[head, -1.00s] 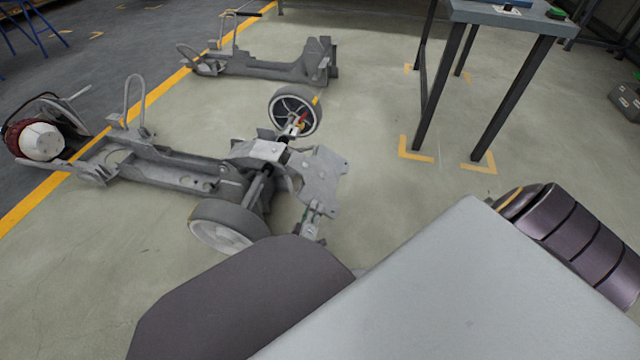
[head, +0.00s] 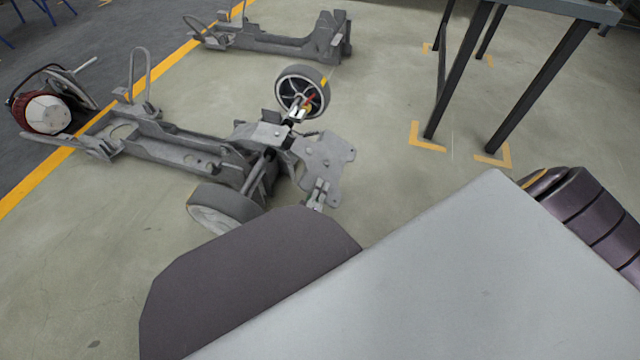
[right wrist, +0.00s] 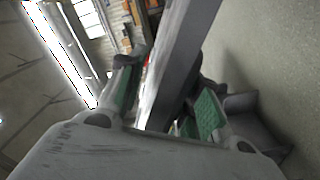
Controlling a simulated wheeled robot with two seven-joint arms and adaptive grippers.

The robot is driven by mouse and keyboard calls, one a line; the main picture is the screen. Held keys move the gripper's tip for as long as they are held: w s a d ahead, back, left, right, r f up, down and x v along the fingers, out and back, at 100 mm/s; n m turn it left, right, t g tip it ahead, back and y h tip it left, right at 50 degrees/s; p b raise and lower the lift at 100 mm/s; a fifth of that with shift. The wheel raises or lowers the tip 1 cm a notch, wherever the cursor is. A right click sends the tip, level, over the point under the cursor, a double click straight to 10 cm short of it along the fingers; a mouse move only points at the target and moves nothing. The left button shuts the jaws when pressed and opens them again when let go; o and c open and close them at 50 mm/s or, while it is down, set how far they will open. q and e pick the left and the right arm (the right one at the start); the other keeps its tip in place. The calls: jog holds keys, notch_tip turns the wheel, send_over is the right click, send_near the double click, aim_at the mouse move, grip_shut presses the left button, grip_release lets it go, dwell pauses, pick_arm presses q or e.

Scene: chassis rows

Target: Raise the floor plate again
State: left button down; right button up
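The floor plate (head: 327,160) is a flat grey plate with small holes at the right end of the near chassis (head: 165,145). My right gripper (head: 318,192) is at the plate's near edge in the head view, small and partly hidden behind my own body. In the right wrist view, the right gripper (right wrist: 165,100) has its green-padded fingers on either side of a long grey part (right wrist: 180,60), which seems to be the plate. A gap shows between the left-hand finger and this part, so the fingers look open around it. My left gripper is not in view.
A wheel (head: 302,90) stands beyond the plate and another wheel (head: 222,208) on the near side. A second chassis (head: 275,40) lies behind. A table (head: 560,8) stands at the upper right. Open floor lies between table and plate.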

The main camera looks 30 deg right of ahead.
grip_shut()
dwell(0.5)
